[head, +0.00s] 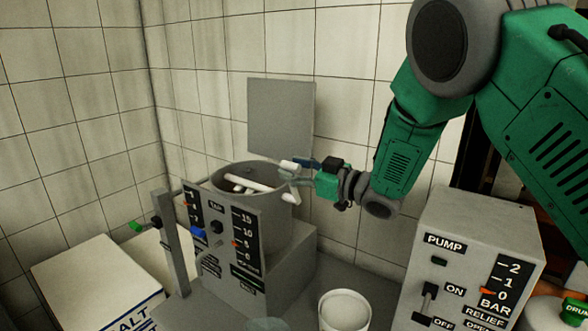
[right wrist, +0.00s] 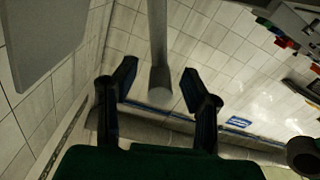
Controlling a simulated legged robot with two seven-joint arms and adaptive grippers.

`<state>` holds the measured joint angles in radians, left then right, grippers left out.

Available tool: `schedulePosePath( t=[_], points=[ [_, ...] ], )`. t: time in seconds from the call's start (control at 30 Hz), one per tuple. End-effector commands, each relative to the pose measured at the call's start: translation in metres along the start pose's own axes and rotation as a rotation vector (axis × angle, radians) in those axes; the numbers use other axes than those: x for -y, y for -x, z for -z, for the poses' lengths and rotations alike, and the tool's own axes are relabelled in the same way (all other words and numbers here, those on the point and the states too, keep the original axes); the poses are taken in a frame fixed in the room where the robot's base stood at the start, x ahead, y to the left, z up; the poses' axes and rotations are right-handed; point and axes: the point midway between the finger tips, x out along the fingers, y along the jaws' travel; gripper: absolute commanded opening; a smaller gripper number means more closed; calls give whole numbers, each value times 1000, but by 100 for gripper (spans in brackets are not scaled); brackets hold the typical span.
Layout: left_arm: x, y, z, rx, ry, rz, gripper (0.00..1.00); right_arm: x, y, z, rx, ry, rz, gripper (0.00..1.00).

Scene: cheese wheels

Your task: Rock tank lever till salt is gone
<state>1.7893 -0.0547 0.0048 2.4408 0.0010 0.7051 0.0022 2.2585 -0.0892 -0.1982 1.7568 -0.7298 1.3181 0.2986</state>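The grey round tank (head: 268,228) stands behind its control panel in the head view, with white rods (head: 248,184) across its open top. My right gripper (head: 299,172) is at the tank's right rim, beside the white rod ends. In the right wrist view, my right gripper (right wrist: 160,84) has its two dark fingers spread. A pale rod (right wrist: 158,45) with a rounded end, seemingly the lever, lies between them with gaps at both sides. Salt inside the tank cannot be made out. A white box marked SALT (head: 92,277) stands at lower left. My left gripper is not seen.
The tank panel (head: 250,255) carries gauges and knobs. A grey square plate (head: 280,118) stands behind the tank. A pump box (head: 470,255) is at right, and a white bucket (head: 345,312) stands at the front. Tiled walls close off the back.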

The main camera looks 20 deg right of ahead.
Motion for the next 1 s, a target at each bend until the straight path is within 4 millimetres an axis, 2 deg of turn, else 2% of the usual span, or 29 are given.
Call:
schedulePosePath(
  t=[0.1,0.13,0.23,0.67,1.0],
  points=[
    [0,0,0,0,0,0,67,0,1,0,-1,0,0,39],
    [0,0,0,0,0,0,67,0,1,0,0,0,0,36],
    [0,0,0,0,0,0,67,-1,1,0,0,0,0,1],
    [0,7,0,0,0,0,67,-7,2,1,2,-47,-2,0],
    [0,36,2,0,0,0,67,-41,3,6,2,-277,-5,0]
  ],
)
